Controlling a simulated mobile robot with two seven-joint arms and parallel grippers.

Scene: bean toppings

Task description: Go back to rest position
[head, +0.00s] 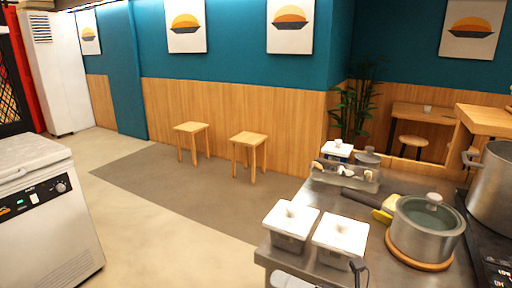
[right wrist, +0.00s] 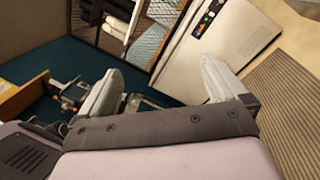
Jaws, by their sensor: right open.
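My right gripper (right wrist: 162,72) shows in the right wrist view, its two pale fingers wide apart with nothing between them. It is clear of the white chest freezer (right wrist: 215,45), which lies beyond the fingers. In the head view, only a pale piece at the bottom edge may belong to this gripper; I cannot be sure. My left gripper is not in view. The metal counter (head: 312,200) at the right of the head view holds two white-lidded containers (head: 290,217) and a lidded pot (head: 427,228) on a wooden trivet.
The freezer (head: 45,215) stands at the left of the head view. A large steel pot (head: 495,190) is at the right edge. A rack with small containers (head: 345,175) sits at the counter's back. Two stools (head: 249,138) stand by the wall. The floor between is clear.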

